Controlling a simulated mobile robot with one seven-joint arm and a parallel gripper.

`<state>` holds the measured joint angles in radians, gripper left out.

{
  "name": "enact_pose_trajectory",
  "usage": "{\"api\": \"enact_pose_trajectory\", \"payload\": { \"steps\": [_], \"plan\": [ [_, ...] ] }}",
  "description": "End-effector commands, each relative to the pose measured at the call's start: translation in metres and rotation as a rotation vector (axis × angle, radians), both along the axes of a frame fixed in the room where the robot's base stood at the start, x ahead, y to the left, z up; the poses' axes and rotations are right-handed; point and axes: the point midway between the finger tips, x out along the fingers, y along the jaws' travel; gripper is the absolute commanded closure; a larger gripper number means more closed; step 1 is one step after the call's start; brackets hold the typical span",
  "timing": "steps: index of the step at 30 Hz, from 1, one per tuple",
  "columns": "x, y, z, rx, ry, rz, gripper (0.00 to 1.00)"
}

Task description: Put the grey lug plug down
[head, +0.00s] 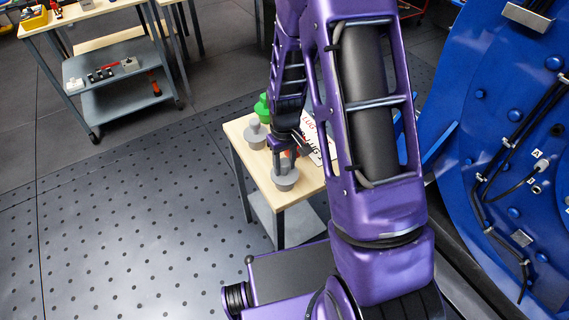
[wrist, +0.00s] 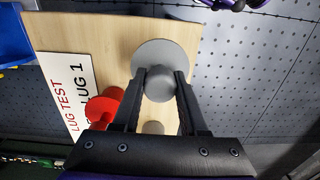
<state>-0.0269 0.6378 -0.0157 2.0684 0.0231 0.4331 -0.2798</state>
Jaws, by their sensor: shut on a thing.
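A grey lug plug (head: 285,183) with a round wide base and a knob is at the near edge of the small wooden-topped table (head: 238,128). My gripper (head: 284,163) is over it, and its two fingers close on the knob. In the wrist view the grey plug (wrist: 160,52) sits between the fingertips (wrist: 161,82), over the wooden top. I cannot tell whether its base touches the table. A second grey plug (head: 255,136) and a green plug (head: 262,108) stand farther back. A red plug (wrist: 104,105) lies near the fingers in the wrist view.
A white sign (wrist: 68,90) reading "LUG TEST" and "LUG 1" lies on the table. A blue object (wrist: 12,38) is at its edge. A large blue motor housing (head: 490,110) with cables stands at right. A grey shelved cart (head: 118,62) stands back left. The floor at left is clear.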

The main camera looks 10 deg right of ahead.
Motion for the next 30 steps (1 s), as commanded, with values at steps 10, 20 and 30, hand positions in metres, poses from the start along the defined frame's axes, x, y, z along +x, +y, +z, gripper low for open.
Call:
{"api": "enact_pose_trajectory", "payload": {
  "steps": [10,20,30],
  "plan": [
    [0.0,0.0,0.0,0.0,0.0,0.0,0.28],
    [0.001,0.0,0.022,0.0,-0.004,0.0,0.28],
    [0.001,0.0,0.094,0.0,-0.004,0.001,0.28]
  ]
}}
